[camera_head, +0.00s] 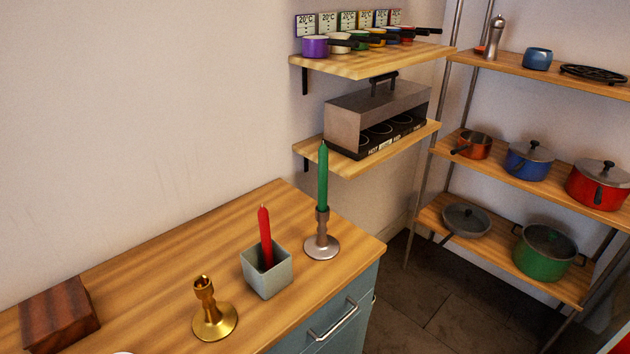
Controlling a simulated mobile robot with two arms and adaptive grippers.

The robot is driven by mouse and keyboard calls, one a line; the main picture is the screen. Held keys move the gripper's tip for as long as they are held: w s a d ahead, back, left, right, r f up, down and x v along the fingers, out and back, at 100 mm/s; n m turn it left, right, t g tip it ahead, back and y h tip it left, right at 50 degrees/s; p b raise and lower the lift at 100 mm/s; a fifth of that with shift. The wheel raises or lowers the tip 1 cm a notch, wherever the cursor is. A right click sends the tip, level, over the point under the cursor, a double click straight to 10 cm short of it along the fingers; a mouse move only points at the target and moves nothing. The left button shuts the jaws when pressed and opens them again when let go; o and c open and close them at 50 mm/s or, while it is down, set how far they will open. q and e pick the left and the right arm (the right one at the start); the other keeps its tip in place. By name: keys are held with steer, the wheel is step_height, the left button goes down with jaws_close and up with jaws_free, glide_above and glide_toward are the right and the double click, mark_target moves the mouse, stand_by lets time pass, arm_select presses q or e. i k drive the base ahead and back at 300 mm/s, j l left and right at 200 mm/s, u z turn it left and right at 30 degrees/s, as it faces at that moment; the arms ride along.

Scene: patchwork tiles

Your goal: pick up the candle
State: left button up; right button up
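A red candle (265,236) stands, tilted slightly, inside a grey-blue square cup (268,281) on the wooden counter. Its lower end is hidden by the cup's walls. A green candle (323,176) stands upright in a silver candle holder (322,243) to the right, near the counter's far right corner. An empty brass candle holder (213,317) stands to the left of the cup, nearer the front. Neither of my grippers shows in the head view.
The wooden counter (185,248) has a dark wooden block (60,312) at left and free room between. A wall shelf (350,170) holds a grey box-like appliance (376,118). A rack at right holds pots, including a green pot (543,254). A drawer handle (335,319) juts from the front.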

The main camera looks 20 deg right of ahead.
mark_target(323, 151)
steer(key=j+z, duration=0.1)
steer(key=z, duration=0.3)
steer(key=j+z, duration=0.1)
steer(key=z, duration=0.35)
steer(key=j+z, duration=0.1)
steer(key=z, duration=0.3)
steer(key=k+z, duration=0.1)
steer(key=z, duration=0.35)
steer(key=j+z, duration=0.15)
steer(key=z, duration=0.25)
steer(key=k+z, duration=0.1)
steer(key=k+j, duration=0.05)
steer(key=k, duration=0.05)
